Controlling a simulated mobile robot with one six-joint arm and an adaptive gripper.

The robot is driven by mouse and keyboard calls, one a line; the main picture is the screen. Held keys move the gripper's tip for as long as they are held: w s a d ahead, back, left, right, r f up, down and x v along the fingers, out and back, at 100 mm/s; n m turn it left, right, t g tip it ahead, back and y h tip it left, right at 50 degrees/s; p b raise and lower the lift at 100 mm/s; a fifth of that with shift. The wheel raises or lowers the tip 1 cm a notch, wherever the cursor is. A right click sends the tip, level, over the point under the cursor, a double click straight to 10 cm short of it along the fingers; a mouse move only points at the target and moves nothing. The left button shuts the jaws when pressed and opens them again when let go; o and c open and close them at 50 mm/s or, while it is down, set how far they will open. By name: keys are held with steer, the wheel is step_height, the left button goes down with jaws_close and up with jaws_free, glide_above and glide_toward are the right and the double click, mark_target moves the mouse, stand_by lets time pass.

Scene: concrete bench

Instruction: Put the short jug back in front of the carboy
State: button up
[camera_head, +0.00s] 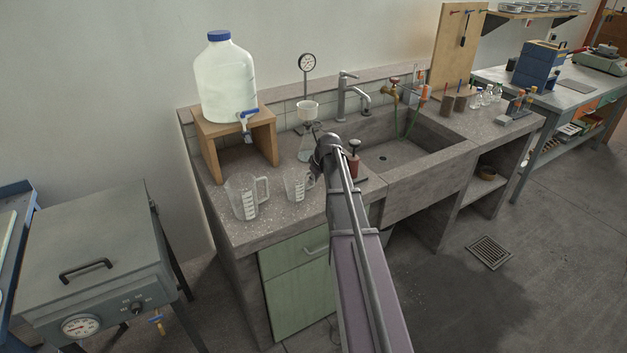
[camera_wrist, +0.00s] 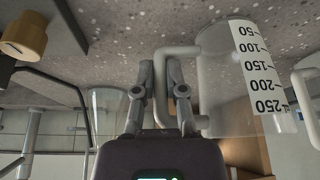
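The short jug (camera_head: 297,185) is clear with white graduation marks and stands upright on the bench, right of a larger clear jug (camera_head: 245,198). The carboy (camera_head: 225,80), pale with a blue cap and a blue tap, stands on a wooden stand at the back left. My gripper (camera_head: 318,172) is at the short jug's right side, partly hidden by my arm. In the wrist view, which is upside down, my gripper's fingers (camera_wrist: 161,78) close in on both sides of the handle of the short jug (camera_wrist: 225,85). Whether its base touches the bench is hard to tell.
A flask with a white funnel (camera_head: 307,130) stands behind the short jug.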

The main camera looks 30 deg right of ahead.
steer(key=o, duration=0.4)
steer(key=shift+o, duration=0.2)
steer(key=shift+r, duration=0.2)
steer(key=p+v, duration=0.3)
steer(key=shift+a, duration=0.1)
steer(key=a+p+v, duration=0.1)
steer(key=p+v, duration=0.7)
steer(key=v, duration=0.1)
steer(key=shift+d, duration=0.5)
steer(key=shift+f, duration=0.1)
steer(key=s+a+m+g, duration=0.1)
steer(key=s+a+g, duration=0.1)
steer(key=s+a, duration=0.8)
steer(key=s+a+f+m+g+h, duration=0.1)
steer(key=s+a+g, duration=0.1)
steer(key=s+a, duration=0.8)
steer(key=a, duration=0.8)
steer(key=shift+s+a+f+m, duration=0.2)
steer(key=shift+s+a+m, duration=0.05)
steer(key=shift+m, duration=0.05)
